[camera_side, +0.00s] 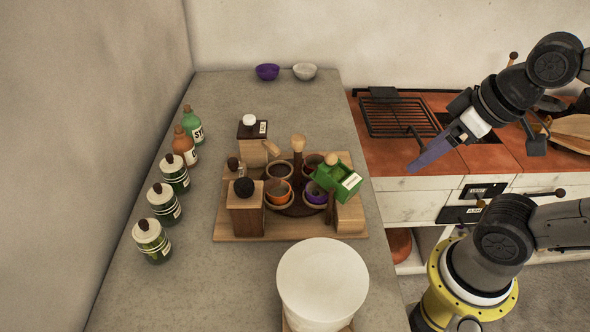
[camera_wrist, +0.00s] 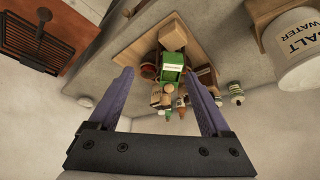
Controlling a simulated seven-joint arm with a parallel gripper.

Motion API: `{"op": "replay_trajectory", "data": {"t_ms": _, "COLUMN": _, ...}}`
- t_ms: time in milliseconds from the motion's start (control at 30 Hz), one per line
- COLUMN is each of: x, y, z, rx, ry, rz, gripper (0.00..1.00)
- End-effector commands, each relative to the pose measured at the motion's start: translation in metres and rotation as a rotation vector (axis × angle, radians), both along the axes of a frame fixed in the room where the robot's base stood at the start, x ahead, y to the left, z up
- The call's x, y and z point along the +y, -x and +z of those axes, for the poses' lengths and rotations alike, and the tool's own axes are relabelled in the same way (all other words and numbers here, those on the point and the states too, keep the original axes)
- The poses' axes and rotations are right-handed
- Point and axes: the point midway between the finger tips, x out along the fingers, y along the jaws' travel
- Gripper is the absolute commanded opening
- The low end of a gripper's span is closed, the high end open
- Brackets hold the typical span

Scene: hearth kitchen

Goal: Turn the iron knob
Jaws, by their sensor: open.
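A dark round knob (camera_side: 244,187), which looks like the iron knob, sits on top of a brown wooden box (camera_side: 246,215) at the front left of a wooden board. A white knob (camera_side: 249,120) tops another box behind it, and a pale wooden knob (camera_side: 331,159) sits by a green box (camera_side: 335,180). My gripper (camera_side: 416,166) is to the right of the board, above the orange-tiled counter, well apart from the knobs. In the wrist view my gripper (camera_wrist: 158,76) has its purple fingers spread and empty. I cannot make out the dark knob there.
Several small pots (camera_side: 279,193) surround a wooden post (camera_side: 298,158) on the board (camera_side: 230,232). Bottles and jars (camera_side: 163,204) line the left. A large white container (camera_side: 322,285) stands in front. Two bowls (camera_side: 267,72) sit at the back. A dark grill (camera_side: 398,116) lies right.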

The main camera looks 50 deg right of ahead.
Motion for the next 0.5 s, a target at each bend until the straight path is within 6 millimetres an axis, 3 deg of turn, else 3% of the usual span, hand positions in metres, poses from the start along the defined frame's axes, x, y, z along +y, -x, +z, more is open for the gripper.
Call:
{"op": "replay_trajectory", "data": {"t_ms": 67, "x": 0.000, "y": 0.004, "z": 0.000, "rx": 0.023, "ry": 0.026, "rz": 0.051, "gripper": 0.81}}
{"op": "replay_trajectory", "data": {"t_ms": 167, "x": 0.000, "y": -0.002, "z": 0.025, "rx": 0.012, "ry": 0.070, "rz": 0.135, "gripper": 0.81}}
{"op": "replay_trajectory", "data": {"t_ms": 367, "x": 0.009, "y": -0.042, "z": 0.079, "rx": 0.056, "ry": 0.147, "rz": 0.340, "gripper": 0.81}}
{"op": "replay_trajectory", "data": {"t_ms": 500, "x": 0.023, "y": -0.082, "z": 0.108, "rx": 0.108, "ry": 0.190, "rz": 0.500, "gripper": 0.81}}
